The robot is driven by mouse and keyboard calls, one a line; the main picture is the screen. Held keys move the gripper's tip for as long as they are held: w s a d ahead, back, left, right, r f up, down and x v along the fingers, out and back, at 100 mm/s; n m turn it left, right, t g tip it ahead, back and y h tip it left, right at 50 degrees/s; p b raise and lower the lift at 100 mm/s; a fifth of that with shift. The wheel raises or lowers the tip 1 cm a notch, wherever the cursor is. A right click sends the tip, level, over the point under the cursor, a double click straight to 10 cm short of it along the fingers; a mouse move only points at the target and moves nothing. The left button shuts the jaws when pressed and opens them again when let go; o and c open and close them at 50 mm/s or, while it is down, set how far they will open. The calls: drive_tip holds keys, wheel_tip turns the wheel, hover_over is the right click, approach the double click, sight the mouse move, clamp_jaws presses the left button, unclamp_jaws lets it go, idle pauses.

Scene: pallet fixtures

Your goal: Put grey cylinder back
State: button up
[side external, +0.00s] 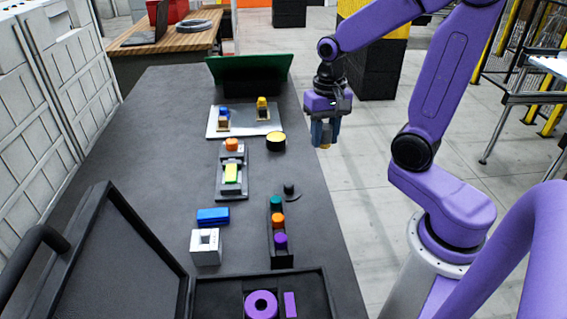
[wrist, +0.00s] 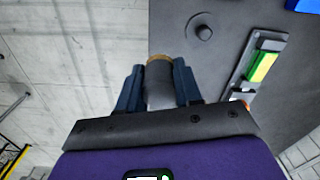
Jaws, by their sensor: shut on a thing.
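My gripper (side external: 325,136) is off the right edge of the dark table, above floor level. It is shut on a grey cylinder (wrist: 160,92), which has a brownish-orange end. In the wrist view the blue fingers of the gripper (wrist: 158,100) press on both sides of it. In the side view the fingers mostly hide the cylinder. A dark round base with a small knob (side external: 290,190) stands on the table near its right edge; it also shows in the wrist view (wrist: 203,30).
On the table (side external: 160,130) are a black cylinder with a yellow top (side external: 276,143), a fixture with a yellow-green block (side external: 232,174), a rack of coloured pegs (side external: 279,238), a white plate (side external: 244,128), a blue block (side external: 213,217) and an open black case (side external: 105,255).

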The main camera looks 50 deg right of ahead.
drive_tip(key=w+d+f, duration=0.1)
drive_tip(key=w+f, duration=0.3)
drive_tip(key=w, duration=0.5)
hover_over(283, 163)
drive_tip(key=f, duration=0.5)
drive_tip(key=shift+s+f, duration=0.25)
drive_tip(key=shift+s, duration=0.05)
drive_tip(key=shift+w+f, duration=0.2)
drive_tip(key=shift+f, duration=1.6)
drive_tip(key=shift+f, duration=0.15)
drive_tip(key=o, duration=1)
